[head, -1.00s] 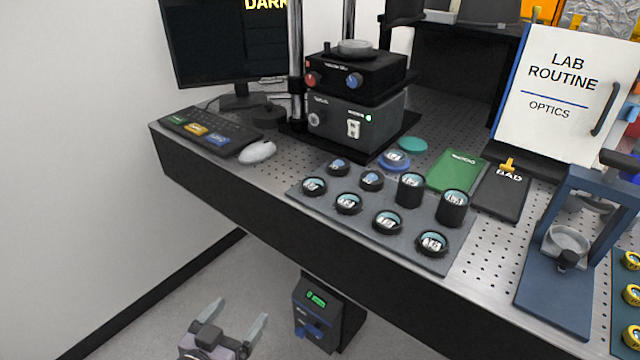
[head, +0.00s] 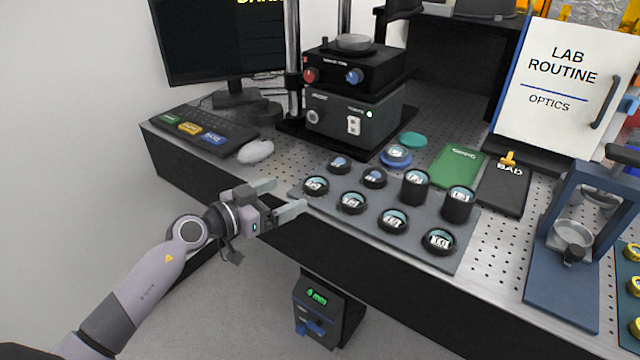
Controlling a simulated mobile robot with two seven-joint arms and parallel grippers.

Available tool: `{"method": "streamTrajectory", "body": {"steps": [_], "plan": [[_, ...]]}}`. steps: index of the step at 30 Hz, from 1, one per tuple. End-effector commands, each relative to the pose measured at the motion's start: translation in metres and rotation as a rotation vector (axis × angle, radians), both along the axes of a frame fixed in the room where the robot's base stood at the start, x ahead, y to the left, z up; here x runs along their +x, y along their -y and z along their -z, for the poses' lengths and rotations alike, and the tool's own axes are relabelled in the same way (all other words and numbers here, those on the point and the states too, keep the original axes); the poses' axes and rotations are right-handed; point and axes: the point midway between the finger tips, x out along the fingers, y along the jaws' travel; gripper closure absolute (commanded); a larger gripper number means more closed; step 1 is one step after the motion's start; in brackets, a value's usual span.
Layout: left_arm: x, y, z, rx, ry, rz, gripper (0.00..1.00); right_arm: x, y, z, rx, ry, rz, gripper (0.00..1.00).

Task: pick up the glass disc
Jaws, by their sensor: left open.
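A flat teal disc (head: 412,140) lies on the perforated table top behind the optics tray. A blue round holder with a pale, labelled glass-like top (head: 396,154) sits just in front of it. Several black round mounts with glassy tops, such as the front left one (head: 316,184), stand on the grey tray (head: 410,249). I cannot tell for certain which of these is the glass disc. My left gripper (head: 281,198) is open and empty at the table's front edge, its fingers pointing right toward the tray's left end. My right gripper is out of view.
Two tall black mounts (head: 458,204) rise from the tray's right part. A green pad (head: 458,166) and a black "BAD" pad (head: 505,190) lie to the right, then a blue frame stand (head: 563,270). A mouse (head: 255,151) and the stacked instrument (head: 352,121) are behind.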

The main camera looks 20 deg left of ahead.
Motion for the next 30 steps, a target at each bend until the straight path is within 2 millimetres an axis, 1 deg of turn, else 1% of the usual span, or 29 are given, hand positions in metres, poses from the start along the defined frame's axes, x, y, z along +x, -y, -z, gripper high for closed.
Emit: {"method": "streamTrajectory", "body": {"steps": [10,16,21,30], "plan": [[0.021,0.014,0.004,0.000,-0.004,-0.001,0.11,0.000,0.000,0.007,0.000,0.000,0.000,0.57],[0.042,0.033,0.007,-0.001,-0.002,0.000,0.11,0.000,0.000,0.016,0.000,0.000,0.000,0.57],[0.055,0.041,0.009,-0.001,-0.003,-0.001,0.11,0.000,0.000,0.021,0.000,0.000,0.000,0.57],[0.057,0.042,0.009,0.000,-0.004,-0.001,0.11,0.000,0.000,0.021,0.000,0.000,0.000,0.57]]}}
